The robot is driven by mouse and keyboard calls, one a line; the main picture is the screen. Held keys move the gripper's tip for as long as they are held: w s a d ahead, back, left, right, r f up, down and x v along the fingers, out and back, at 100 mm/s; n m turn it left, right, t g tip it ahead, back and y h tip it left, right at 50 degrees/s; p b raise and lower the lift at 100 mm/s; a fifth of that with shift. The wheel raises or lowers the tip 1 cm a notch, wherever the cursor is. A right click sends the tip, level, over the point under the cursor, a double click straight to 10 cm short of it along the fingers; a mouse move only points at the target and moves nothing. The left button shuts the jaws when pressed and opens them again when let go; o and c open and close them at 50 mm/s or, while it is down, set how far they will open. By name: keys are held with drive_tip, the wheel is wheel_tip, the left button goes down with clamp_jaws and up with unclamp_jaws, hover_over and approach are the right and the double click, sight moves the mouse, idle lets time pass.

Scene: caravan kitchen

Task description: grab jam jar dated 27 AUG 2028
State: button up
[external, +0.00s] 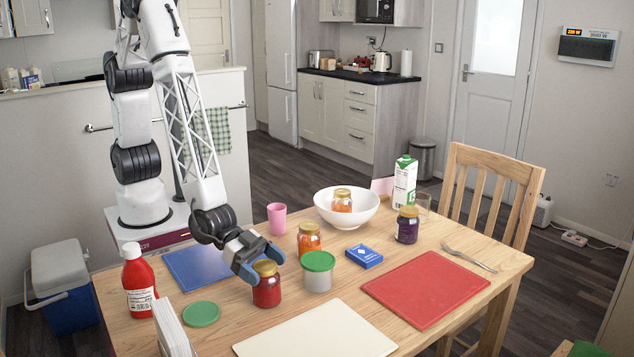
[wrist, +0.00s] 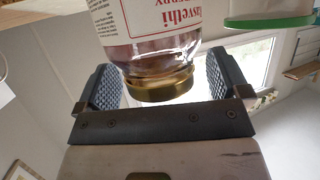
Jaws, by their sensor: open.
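A red jam jar (external: 267,291) with a gold lid stands on the table. My gripper (external: 258,262) is at its top, with its blue-tipped fingers apart. In the wrist view the picture is upside down, and the jar (wrist: 150,48) has a white label with red print. Its gold lid lies between the open fingers (wrist: 165,85); I cannot tell whether they touch it. Other gold-lidded jars are an orange one (external: 309,239) on the table, an orange one (external: 342,202) in the white bowl, and a dark purple one (external: 407,228). No date is readable on any jar.
A green-lidded tub (external: 318,278) stands close right of the red jar. A blue box (external: 364,256), red board (external: 426,288), cream board (external: 318,334), green disc (external: 201,314) and red bottle (external: 138,283) surround it. The white bowl (external: 347,217) and carton (external: 404,180) stand farther back.

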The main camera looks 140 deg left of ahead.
drive_tip(key=c, duration=1.6)
drive_tip(key=shift+r, duration=0.15)
drive_tip(key=shift+r, duration=1)
drive_tip(key=shift+s+r, duration=0.25)
drive_tip(key=shift+r, duration=0.45)
drive_tip(key=s, duration=0.5)
drive_tip(key=s+d+r, duration=0.1)
drive_tip(key=s, duration=0.4)
drive_tip(key=s+d, duration=0.1)
drive_tip(key=s, duration=0.4)
drive_tip(key=shift+s+d+r, duration=0.1)
drive_tip(key=shift+d+r, duration=0.05)
drive_tip(key=shift+d, duration=0.05)
